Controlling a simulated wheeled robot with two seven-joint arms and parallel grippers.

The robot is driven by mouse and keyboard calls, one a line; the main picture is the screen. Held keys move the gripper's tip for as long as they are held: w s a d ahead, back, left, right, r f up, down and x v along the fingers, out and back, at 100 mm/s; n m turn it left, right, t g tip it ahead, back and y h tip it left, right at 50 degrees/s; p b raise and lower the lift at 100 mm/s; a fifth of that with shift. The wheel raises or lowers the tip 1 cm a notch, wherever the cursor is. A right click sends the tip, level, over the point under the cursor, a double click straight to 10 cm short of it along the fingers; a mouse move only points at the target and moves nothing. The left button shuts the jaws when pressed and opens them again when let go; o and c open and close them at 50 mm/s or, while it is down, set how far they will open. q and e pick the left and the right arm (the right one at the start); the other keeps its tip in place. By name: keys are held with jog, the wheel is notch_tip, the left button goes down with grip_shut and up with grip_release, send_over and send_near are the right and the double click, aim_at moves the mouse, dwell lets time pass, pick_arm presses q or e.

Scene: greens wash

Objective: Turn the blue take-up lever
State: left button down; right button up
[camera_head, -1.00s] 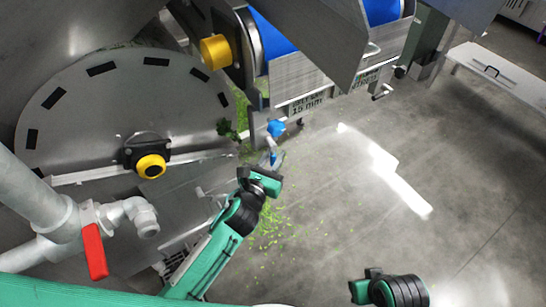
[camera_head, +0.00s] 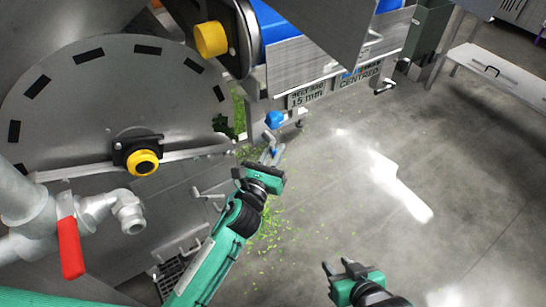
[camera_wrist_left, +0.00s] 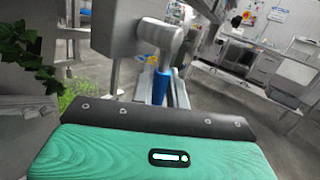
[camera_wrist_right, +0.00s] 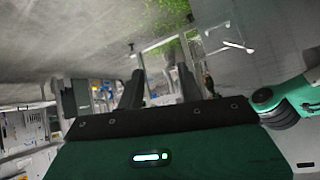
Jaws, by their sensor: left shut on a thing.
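The blue take-up lever (camera_head: 274,119) sits at the lower end of the conveyor frame, just beyond my left gripper (camera_head: 269,155) in the head view. In the left wrist view its blue grip (camera_wrist_left: 161,86) hangs from a grey rounded arm, between the fingers of my left gripper (camera_wrist_left: 163,92). The left gripper is shut on the lever. The gripper body hides the lower end of the grip. My right gripper (camera_head: 337,268) is open and empty over the floor, apart from the lever. Its spread fingers also show in the right wrist view (camera_wrist_right: 160,88).
A large steel disc (camera_head: 70,110) with a yellow-capped hub stands at left. A pipe with a red valve handle (camera_head: 70,248) is in front. Belt signs (camera_head: 308,96) hang under the conveyor. Green scraps litter the floor (camera_head: 265,235); floor at right is clear.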

pick_arm(q)
jog(key=shift+w+d+n+t+b, duration=0.1)
jog(key=shift+n+t+b, duration=0.2)
jog(key=shift+b, duration=0.55)
jog(key=shift+r+b, duration=0.1)
jog(key=shift+b, duration=0.2)
pick_arm(e)
jog(key=shift+w+a+r+t+y, duration=0.15)
jog(key=shift+a+t+y, duration=0.25)
jog(key=shift+a+t, duration=0.3)
jog(key=shift+w+a+r+t+y, duration=0.15)
jog(key=shift+a+t+y, duration=0.3)
jog(key=shift+a, duration=0.45)
jog(key=shift+w+a+r+t+y, duration=0.1)
jog(key=shift+w+a+t+y, duration=0.2)
jog(key=shift+a+t, duration=0.45)
jog(key=shift+s, duration=0.1)
pick_arm(q)
jog(key=c, duration=1.5)
grip_release()
jog(key=shift+o, duration=0.2)
